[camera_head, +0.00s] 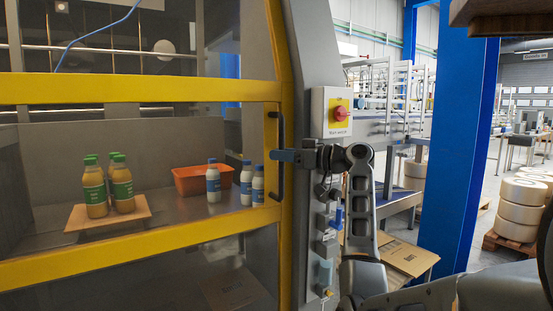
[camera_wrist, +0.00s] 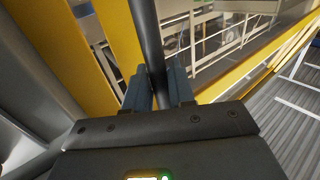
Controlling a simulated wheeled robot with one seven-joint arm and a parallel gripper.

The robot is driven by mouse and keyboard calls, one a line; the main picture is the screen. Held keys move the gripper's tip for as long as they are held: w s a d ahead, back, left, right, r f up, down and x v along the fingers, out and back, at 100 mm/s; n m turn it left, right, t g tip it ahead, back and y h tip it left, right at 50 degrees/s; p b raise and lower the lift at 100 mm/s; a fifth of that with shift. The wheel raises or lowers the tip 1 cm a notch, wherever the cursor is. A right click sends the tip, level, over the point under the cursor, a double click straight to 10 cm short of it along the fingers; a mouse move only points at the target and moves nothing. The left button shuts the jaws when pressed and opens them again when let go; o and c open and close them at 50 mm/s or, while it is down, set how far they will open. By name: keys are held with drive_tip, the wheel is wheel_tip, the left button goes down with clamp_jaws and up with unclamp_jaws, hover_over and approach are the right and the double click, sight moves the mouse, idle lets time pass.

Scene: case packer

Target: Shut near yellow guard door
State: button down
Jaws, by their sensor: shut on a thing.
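The near yellow guard door (camera_head: 140,92) fills the left of the head view, with yellow bars and clear panels. Its right edge lies beside the grey machine post, and any small gap there cannot be told. A dark vertical handle (camera_head: 281,140) stands on the door's right yellow bar. My gripper (camera_head: 274,156) is at the handle's middle, shut on it. In the wrist view the dark handle bar (camera_wrist: 147,40) runs between the two blue-grey fingers of my gripper (camera_wrist: 158,85), with the yellow door frame (camera_wrist: 119,35) behind it.
A red emergency button (camera_head: 339,113) is on the grey post (camera_head: 312,60). A blue column (camera_head: 465,150) and cardboard (camera_head: 405,258) stand to the right.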

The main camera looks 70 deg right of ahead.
drive_tip(key=shift+s+d, duration=0.2)
drive_tip(key=shift+d, duration=0.05)
drive_tip(key=c, duration=1.1)
unclamp_jaws()
drive_tip(key=shift+s+b, duration=0.35)
drive_tip(key=shift+s, duration=3.55)
